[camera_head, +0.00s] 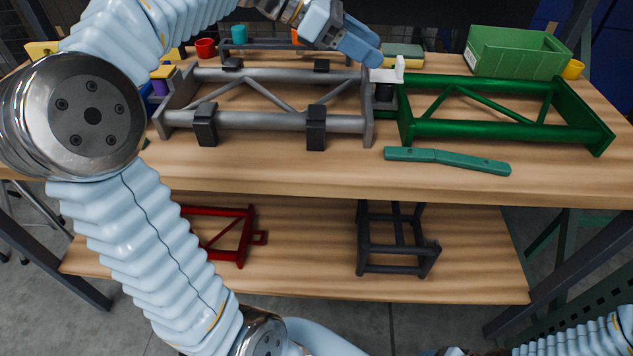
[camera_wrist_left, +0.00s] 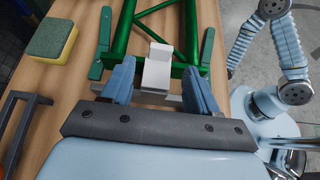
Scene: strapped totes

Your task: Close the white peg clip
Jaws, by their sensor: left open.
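The white peg clip (camera_head: 388,73) is at the joint between the grey frame (camera_head: 262,122) and the green frame (camera_head: 505,129), above a dark block. In the left wrist view the clip (camera_wrist_left: 157,73) lies between my left fingers, with a visible gap on each side. It shows a narrower piece at its far end and a broader near face; I cannot tell how its parts are joined. My left gripper (camera_head: 371,48) is open and reaches in above and behind the clip in the head view. Its spread fingers also show in the left wrist view (camera_wrist_left: 158,88).
A teal handle bar (camera_head: 447,160) lies in front of the green frame. A green crate (camera_head: 516,53), a yellow cup (camera_head: 573,69) and a sponge (camera_head: 403,52) stand behind. Red and dark frames (camera_head: 398,246) are on the lower shelf. The bench's front right is clear.

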